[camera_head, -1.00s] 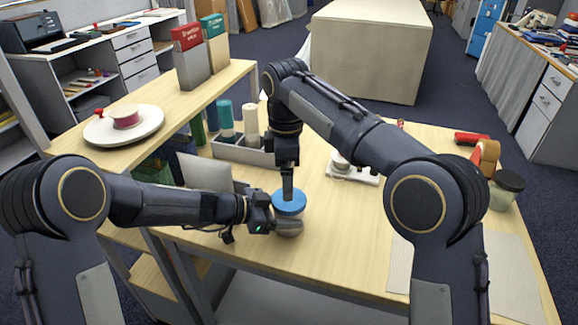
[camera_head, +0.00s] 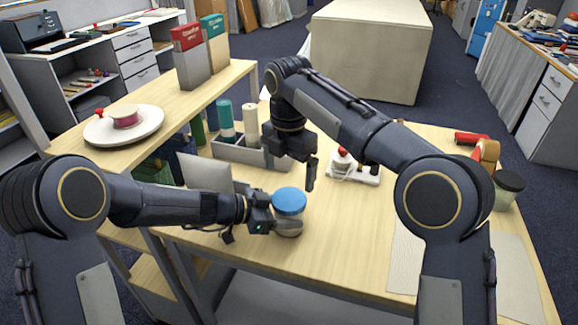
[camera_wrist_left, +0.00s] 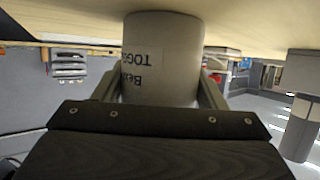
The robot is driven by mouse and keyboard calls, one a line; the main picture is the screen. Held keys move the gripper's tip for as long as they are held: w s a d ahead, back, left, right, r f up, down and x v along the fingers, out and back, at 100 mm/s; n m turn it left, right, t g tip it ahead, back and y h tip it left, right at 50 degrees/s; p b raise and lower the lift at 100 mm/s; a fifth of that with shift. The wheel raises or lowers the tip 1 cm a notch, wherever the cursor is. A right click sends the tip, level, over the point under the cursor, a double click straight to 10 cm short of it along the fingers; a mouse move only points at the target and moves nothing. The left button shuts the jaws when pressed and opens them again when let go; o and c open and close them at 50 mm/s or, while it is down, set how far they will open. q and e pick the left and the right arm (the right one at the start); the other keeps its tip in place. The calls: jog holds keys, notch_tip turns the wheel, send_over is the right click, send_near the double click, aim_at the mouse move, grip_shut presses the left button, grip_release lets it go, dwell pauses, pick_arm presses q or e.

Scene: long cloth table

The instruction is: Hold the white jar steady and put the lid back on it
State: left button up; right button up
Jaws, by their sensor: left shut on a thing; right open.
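The white jar (camera_head: 291,225) stands at the table's near edge, with the blue lid (camera_head: 289,199) on its top. Whether the lid is fully seated I cannot tell. My left gripper (camera_head: 284,226) is shut on the jar's body, below the lid, from the left. In the left wrist view the jar (camera_wrist_left: 162,55) fills the space between the two fingers, and its printed label appears upside down. The lid is out of that view. My right gripper (camera_head: 309,174) is open and empty, above and slightly right of the lid, apart from it.
A grey organizer (camera_head: 240,152) with tall rolls stands behind the jar. A dark-lidded jar (camera_head: 507,189) and tape are at the far right.

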aim_at(288, 199)
notch_tip(288, 199, down, 7)
jog(key=shift+f, duration=0.2)
jog(key=shift+c, duration=0.4)
jog(key=c, duration=0.9)
jog(key=m, duration=0.7)
jog(key=shift+c, duration=0.3)
jog(key=m, duration=1)
jog(key=o, duration=1)
jog(key=shift+o, duration=0.3)
jog(key=shift+s, duration=0.1)
